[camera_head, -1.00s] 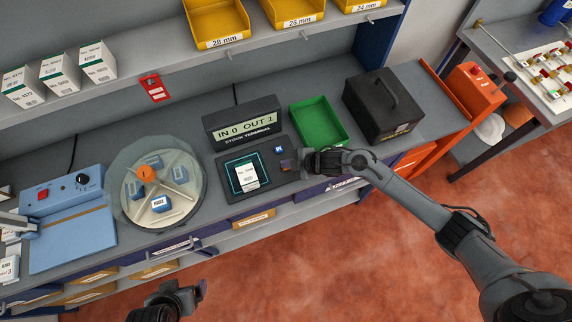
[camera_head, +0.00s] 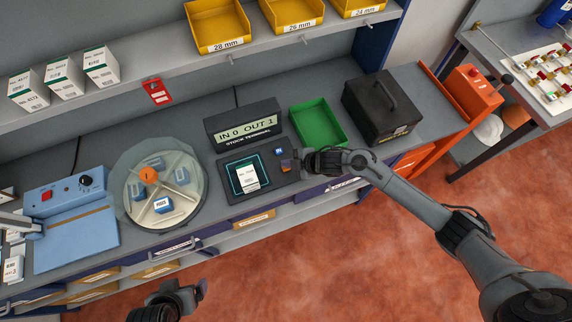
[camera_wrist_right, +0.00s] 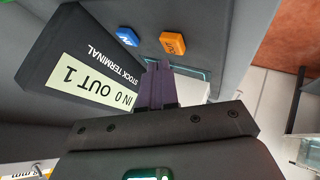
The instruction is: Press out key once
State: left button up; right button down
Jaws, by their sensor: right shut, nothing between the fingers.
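The stock terminal (camera_head: 241,123) stands on the bench; its display reads IN 0 OUT 1. On its pad are a blue key (camera_head: 279,151) and an orange key (camera_head: 285,167). The right wrist view shows the blue key (camera_wrist_right: 127,36) and the orange key (camera_wrist_right: 172,43), beyond the fingertips. My right gripper (camera_head: 299,160) is shut and empty just right of the keys; its purple fingers (camera_wrist_right: 156,84) point toward the orange key. Whether they touch it, I cannot tell. My left gripper (camera_head: 200,290) hangs in front of the bench; its jaws are unclear.
A white box (camera_head: 247,177) lies on the terminal's lit pad. A green tray (camera_head: 318,122) and a black case (camera_head: 382,107) stand right of the terminal. A round carousel (camera_head: 158,184) with blue boxes and a blue machine (camera_head: 71,220) are at the left.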

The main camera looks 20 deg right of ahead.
jog(key=shift+r, duration=0.15)
notch_tip(320, 180, up, 5)
jog(key=p, duration=0.4)
jog(key=shift+p, duration=0.4)
dwell(0.5)
jog(key=shift+s+f, duration=0.1)
jog(key=shift+f, duration=0.1)
